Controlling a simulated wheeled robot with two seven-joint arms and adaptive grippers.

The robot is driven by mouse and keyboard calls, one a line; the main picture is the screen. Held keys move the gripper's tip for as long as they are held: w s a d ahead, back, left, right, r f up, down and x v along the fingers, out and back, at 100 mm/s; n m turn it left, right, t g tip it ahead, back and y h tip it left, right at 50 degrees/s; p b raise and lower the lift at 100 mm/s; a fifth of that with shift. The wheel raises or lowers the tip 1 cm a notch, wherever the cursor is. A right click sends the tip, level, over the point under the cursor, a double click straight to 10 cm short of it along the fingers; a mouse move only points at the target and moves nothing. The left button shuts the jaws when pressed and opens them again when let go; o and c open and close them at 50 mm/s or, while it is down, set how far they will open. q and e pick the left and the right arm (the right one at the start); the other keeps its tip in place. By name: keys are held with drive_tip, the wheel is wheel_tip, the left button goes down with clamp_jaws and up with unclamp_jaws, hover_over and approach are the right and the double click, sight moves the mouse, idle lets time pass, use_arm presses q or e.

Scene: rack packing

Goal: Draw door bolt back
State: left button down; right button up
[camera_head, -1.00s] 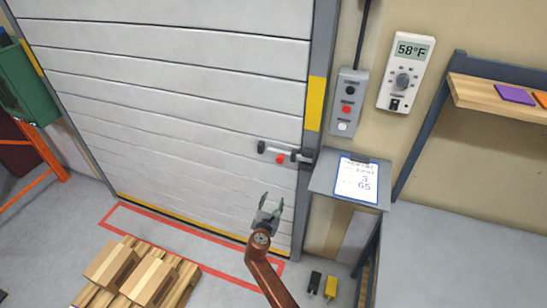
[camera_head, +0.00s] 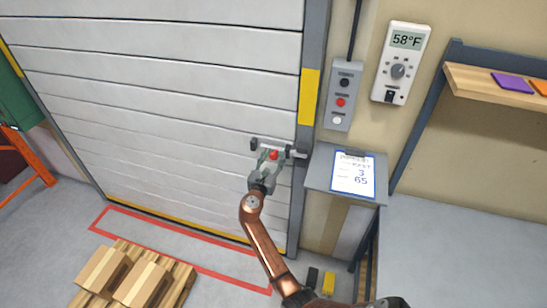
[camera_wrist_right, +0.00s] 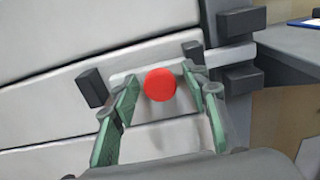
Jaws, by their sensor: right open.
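The door bolt (camera_wrist_right: 222,56) is a pale bar lying across dark brackets on the white slatted door (camera_head: 190,95). It has a red round knob (camera_wrist_right: 160,85), which also shows in the head view (camera_head: 273,155). The bolt's right end reaches the dark bracket at the door frame. My right gripper (camera_head: 268,160) is at the bolt. In the right wrist view its two green-padded fingers (camera_wrist_right: 162,108) are open, one on each side of the knob. I cannot tell whether either finger touches it. My left gripper is not in view.
A grey ledge with a clipboard (camera_head: 353,175) sticks out right of the bolt. A button box (camera_head: 341,97) and a thermostat (camera_head: 401,62) hang on the wall above. A pallet with boxes (camera_head: 128,275) stands on the floor at lower left.

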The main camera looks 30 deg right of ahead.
drive_tip(key=shift+c, duration=0.4)
clamp_jaws()
idle(0.4)
